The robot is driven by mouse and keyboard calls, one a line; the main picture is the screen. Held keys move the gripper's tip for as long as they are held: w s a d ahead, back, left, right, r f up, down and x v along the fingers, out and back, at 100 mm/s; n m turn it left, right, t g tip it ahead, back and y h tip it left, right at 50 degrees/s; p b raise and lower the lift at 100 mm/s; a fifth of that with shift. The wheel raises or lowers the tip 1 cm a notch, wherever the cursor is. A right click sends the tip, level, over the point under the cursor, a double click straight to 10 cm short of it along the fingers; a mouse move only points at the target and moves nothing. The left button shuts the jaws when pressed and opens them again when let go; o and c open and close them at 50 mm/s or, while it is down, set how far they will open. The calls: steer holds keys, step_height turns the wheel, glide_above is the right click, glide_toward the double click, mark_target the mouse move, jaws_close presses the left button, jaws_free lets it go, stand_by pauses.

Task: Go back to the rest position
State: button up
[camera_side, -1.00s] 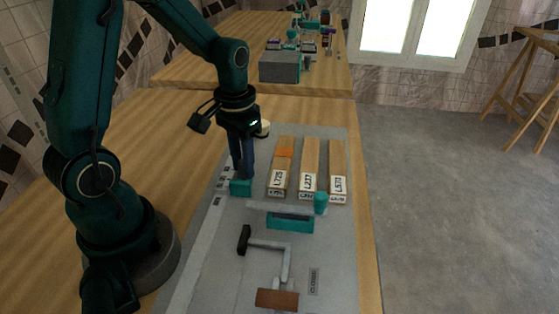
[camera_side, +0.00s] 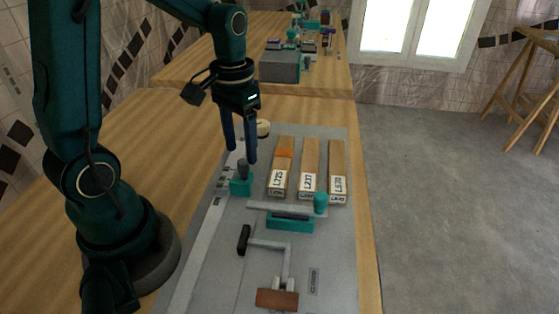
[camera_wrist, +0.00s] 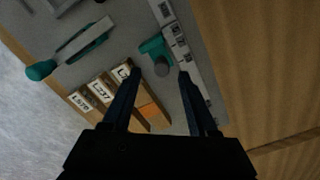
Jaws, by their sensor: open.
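My gripper (camera_side: 240,158) is open and empty. It hangs above the panel, over a small teal holder (camera_side: 241,187) with a grey round piece (camera_side: 243,168) standing in it. In the wrist view the fingertips of my gripper (camera_wrist: 160,72) spread to either side of the grey piece (camera_wrist: 162,70) and the teal holder (camera_wrist: 153,47). The fingers look clear of the piece.
Three labelled wooden blocks (camera_side: 309,168) stand on the grey panel (camera_side: 215,262) right of my gripper. A teal-knobbed bar (camera_side: 285,209), a black-handled lever (camera_side: 265,243) and a brown block (camera_side: 277,299) lie nearer. A grey box (camera_side: 280,66) stands on the far table.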

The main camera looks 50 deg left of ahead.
steer(key=shift+r, duration=0.15)
steer(key=shift+d+r, duration=0.1)
steer(key=shift+r, duration=0.1)
steer(key=s+d+r+m+t, duration=0.2)
steer(key=s+d+r+t, duration=0.3)
steer(key=s+d+r, duration=0.2)
steer(key=shift+s+d+t, duration=0.3)
steer(key=shift+s+d, duration=0.05)
steer(key=shift+s, duration=0.2)
stand_by(0.6)
